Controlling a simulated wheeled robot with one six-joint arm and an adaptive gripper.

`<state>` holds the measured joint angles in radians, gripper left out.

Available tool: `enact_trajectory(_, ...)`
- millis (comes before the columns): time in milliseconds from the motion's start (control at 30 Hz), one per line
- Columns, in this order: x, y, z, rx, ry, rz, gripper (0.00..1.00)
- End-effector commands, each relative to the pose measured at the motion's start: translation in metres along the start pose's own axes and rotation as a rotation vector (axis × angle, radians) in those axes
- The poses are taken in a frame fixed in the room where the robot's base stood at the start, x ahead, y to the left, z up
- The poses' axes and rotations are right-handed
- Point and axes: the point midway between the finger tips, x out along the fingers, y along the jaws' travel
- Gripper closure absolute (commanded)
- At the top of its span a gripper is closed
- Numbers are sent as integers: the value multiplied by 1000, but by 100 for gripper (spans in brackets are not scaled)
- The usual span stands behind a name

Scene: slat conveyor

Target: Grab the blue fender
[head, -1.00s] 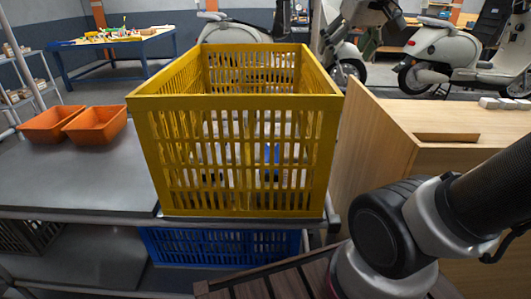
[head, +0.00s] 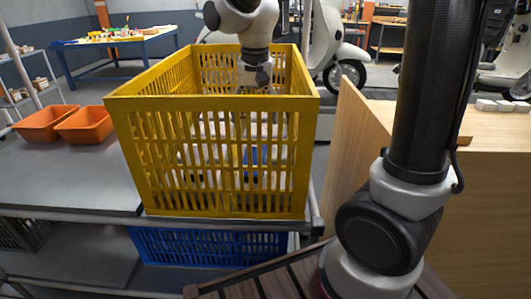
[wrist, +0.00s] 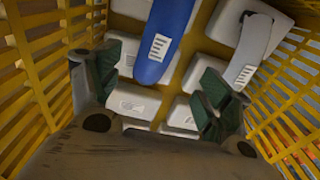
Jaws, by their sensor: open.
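The blue fender (wrist: 165,42) lies inside the yellow crate (head: 210,103), on or among several white pieces. In the wrist view it is a long blue shape with a rounded near end and a white label. In the head view only a patch of blue (head: 256,156) shows through the crate's slats. My gripper (wrist: 160,90) is open and empty, pointing down into the crate, with the fender's rounded end between and beyond its fingers. In the head view the fingers are largely hidden by the crate wall.
A white curved part (wrist: 248,50) with a label lies right of the fender. Crate walls rise close around my gripper. Two orange bins (head: 84,125) stand left on the grey table. A wooden box (head: 350,150) is right of the crate, and a blue crate (head: 205,247) sits below.

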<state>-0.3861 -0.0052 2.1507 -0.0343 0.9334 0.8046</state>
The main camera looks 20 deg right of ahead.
Motion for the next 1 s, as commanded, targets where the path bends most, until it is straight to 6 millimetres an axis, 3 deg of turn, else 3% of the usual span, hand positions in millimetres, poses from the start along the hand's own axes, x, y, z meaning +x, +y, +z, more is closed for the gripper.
enact_trajectory(67, 19, -9, 6, 34, -39, 18, 21)
enact_trajectory(200, 36, -14, 12, 68, -64, 29, 21)
enact_trajectory(700, 103, -8, 13, 69, -65, 29, 21)
enact_trajectory(1000, 110, -8, 13, 69, -63, 27, 21)
